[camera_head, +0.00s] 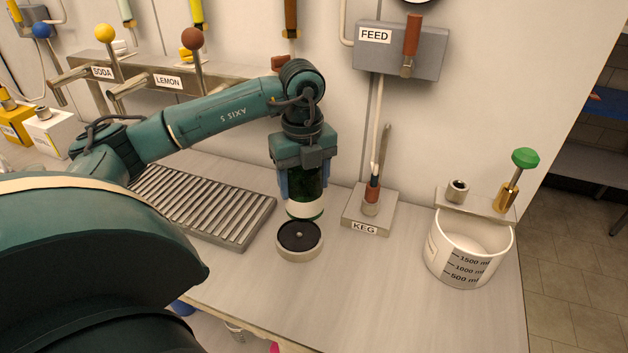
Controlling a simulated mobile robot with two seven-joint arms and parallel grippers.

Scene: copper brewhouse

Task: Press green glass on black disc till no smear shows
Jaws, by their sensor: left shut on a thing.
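My left gripper (303,186) is shut on the green glass (309,184), which is dark green with a white band near its lower end. The glass is held upright, with its lower end at the far edge of the black disc (293,239) in the picture. It looks raised above the disc, though the exact gap is hard to judge. I cannot make out any smear on the glass. My right gripper is out of view.
A KEG block (364,227) with an upright lever stands right of the disc. A white measuring jug (463,262) stands farther right. A slatted drip tray (190,205) lies left, below the SODA and LEMON taps. The counter in front of the disc is clear.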

